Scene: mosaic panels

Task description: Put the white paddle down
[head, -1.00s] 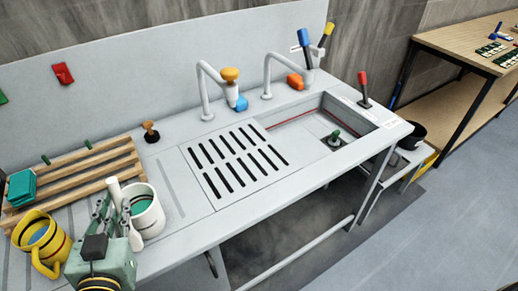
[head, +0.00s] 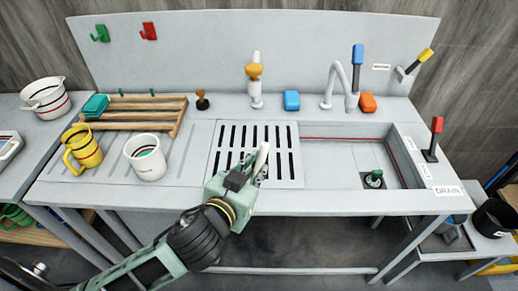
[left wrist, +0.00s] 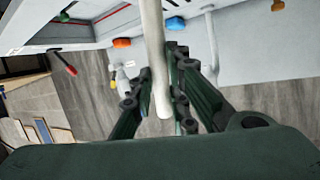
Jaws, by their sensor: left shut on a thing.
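The white paddle (head: 261,158) is held by my left gripper (head: 258,176), in front of the slotted drain grate. In the left wrist view the white paddle (left wrist: 155,60) stands between the two dark fingers of my left gripper (left wrist: 166,85), which are shut on it. The lower part of the paddle is hidden by the gripper in the head view. My right gripper is not in view.
A white mug (head: 148,160), a yellow jug (head: 84,150) and a wooden rack (head: 130,116) stand on the left of the counter. The slotted grate (head: 228,155) is bare behind the gripper. The sink basin (head: 340,170) lies to the right.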

